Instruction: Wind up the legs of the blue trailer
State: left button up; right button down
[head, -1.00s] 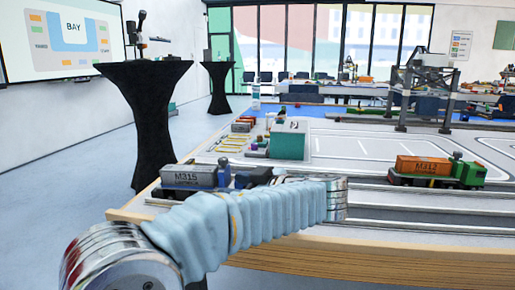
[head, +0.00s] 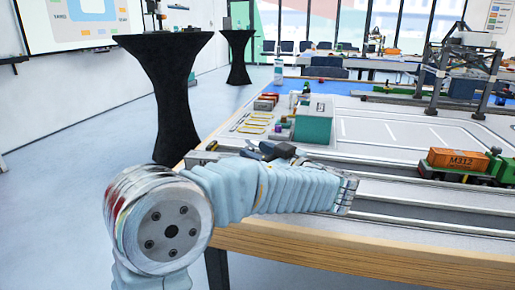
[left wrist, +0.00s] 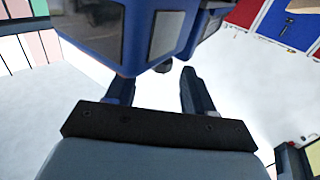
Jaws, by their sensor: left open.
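In the left wrist view my left gripper (left wrist: 157,88) is open, with two dark fingers apart and nothing between them. A blue boxy body (left wrist: 153,32) with dark panels hangs close over the fingertips; a small dark round part shows under it. I cannot tell whether it is the blue trailer or another vehicle. No legs or winding handle can be made out. In the head view my left arm crosses the table's near left corner and hides most of what lies behind it. Dark shapes (head: 270,150) show just beyond the arm. My right gripper is not in view.
A green locomotive with an orange M312 container (head: 456,159) stands on the track at right. A teal box (head: 314,118) stands beyond my arm. A model gantry (head: 462,70) stands at back right. A black-draped high table (head: 165,95) is left of the worktable.

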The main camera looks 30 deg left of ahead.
pick_arm(q)
jog(key=shift+w+a, duration=0.15)
jog(key=shift+a, duration=0.3)
grip_shut()
jog(key=shift+f+g, duration=0.1)
jog(key=shift+g, duration=0.2)
